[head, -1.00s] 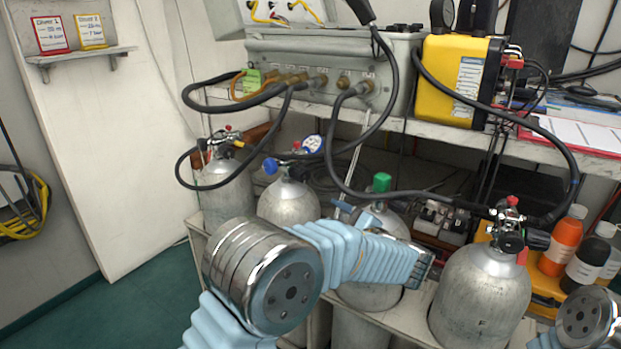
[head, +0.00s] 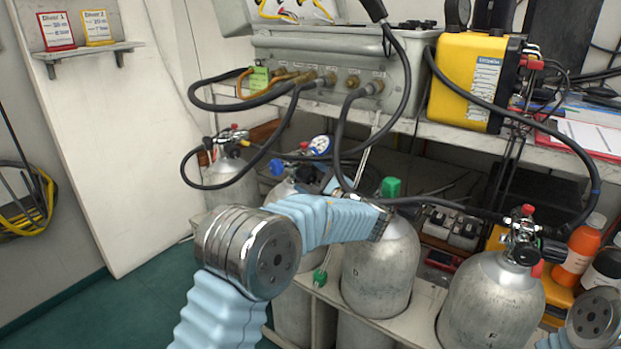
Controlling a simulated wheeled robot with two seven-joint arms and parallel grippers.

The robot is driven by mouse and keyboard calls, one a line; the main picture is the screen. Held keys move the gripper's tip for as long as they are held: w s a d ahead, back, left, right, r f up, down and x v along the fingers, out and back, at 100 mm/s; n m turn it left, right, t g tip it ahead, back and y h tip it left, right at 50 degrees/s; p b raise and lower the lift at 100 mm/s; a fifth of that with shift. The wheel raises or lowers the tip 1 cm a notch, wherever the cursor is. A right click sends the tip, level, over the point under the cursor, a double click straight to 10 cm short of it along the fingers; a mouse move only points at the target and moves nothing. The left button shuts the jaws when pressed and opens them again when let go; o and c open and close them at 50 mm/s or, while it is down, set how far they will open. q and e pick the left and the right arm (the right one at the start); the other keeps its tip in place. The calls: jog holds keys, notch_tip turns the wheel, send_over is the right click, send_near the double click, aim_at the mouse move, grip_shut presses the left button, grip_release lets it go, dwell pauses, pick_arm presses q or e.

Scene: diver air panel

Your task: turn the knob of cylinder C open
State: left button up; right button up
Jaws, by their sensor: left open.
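A row of grey cylinders stands under the bench. The second from left has a blue knob (head: 276,167) and is partly hidden behind my left arm; its letter is not visible. The third cylinder (head: 378,270) has a green knob (head: 390,187) and a small mark that looks like D. I cannot tell for sure which one is cylinder C. My left gripper (head: 331,185) is open, mostly hidden behind my pale blue forearm, between the blue and green knobs. I cannot tell whether it touches anything. My right gripper is out of view; only part of that arm shows at lower right.
Black hoses (head: 352,122) loop from the grey panel (head: 330,65) down to the cylinders. A fourth cylinder (head: 490,300) with a red-topped valve stands at right, near orange and black bottles. A yellow box (head: 468,80) sits on the bench. Green floor is free at lower left.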

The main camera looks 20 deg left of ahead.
pick_arm(q)
jog(key=shift+w+a, duration=0.1)
jog(key=shift+a, duration=0.05)
jog(key=shift+c, duration=0.3)
jog(key=c, duration=1)
jog(key=n+b, duration=0.1)
jog(key=b, duration=0.1)
jog(key=n+b, duration=0.1)
jog(key=b, duration=0.2)
jog(key=shift+f, duration=0.35)
jog(key=shift+r+n, duration=0.25)
jog(key=shift+n, duration=0.35)
jog(key=shift+r, duration=0.1)
jog(key=o, duration=1.1)
jog(key=shift+c, duration=0.2)
